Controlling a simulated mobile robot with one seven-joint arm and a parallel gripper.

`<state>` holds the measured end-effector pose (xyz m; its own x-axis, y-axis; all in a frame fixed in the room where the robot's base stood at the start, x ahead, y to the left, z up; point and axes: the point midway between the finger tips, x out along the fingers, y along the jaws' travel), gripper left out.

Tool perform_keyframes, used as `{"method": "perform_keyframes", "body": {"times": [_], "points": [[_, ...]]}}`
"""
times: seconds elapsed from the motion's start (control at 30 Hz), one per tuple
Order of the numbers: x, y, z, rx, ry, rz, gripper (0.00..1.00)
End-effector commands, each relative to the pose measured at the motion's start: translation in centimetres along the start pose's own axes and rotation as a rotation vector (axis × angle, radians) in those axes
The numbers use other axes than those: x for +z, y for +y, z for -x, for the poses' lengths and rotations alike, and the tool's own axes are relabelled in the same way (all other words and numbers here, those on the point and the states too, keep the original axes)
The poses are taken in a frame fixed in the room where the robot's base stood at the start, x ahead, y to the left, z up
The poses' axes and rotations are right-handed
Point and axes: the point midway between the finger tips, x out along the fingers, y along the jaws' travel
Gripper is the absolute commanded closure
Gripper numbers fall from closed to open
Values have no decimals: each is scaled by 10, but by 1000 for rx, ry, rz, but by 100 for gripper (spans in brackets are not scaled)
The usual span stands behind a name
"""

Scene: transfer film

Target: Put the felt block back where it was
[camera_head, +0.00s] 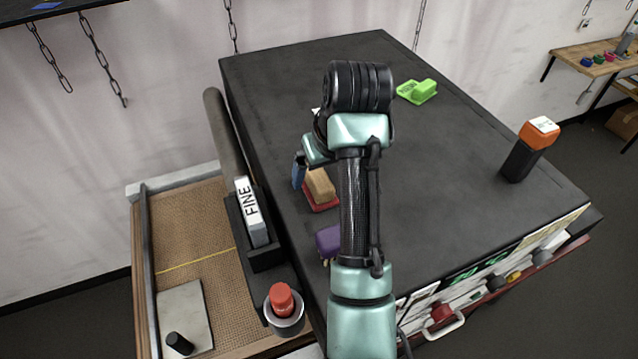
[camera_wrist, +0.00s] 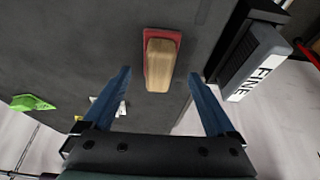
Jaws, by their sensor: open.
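A wooden block with a red base (camera_head: 321,186), likely the felt block, lies on the dark tabletop near its left edge. It also shows in the wrist view (camera_wrist: 159,66), lengthwise between and beyond my fingers. My gripper (camera_wrist: 160,75) is open and empty, its two blue fingers spread on either side of the block with a gap on both sides. In the head view only one blue finger shows clearly, just left of the block; my arm hides the rest. I cannot tell the exact height of the fingers above the table.
A grey block marked FINE (camera_head: 251,212) sits in a black holder left of the table. A purple block (camera_head: 327,241) is partly hidden by my arm. The tabletop's right half is mostly clear.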

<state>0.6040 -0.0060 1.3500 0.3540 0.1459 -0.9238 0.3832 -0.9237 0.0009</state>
Motion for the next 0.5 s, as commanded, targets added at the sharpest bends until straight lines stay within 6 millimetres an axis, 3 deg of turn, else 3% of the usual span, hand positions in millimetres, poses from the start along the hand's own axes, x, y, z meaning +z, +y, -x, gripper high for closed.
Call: {"method": "perform_keyframes", "body": {"times": [0.2, 0.5], "points": [[-2, 2, 54, 4, -1, -3, 8], [-1, 2, 74, 5, 5, -2, 8]]}}
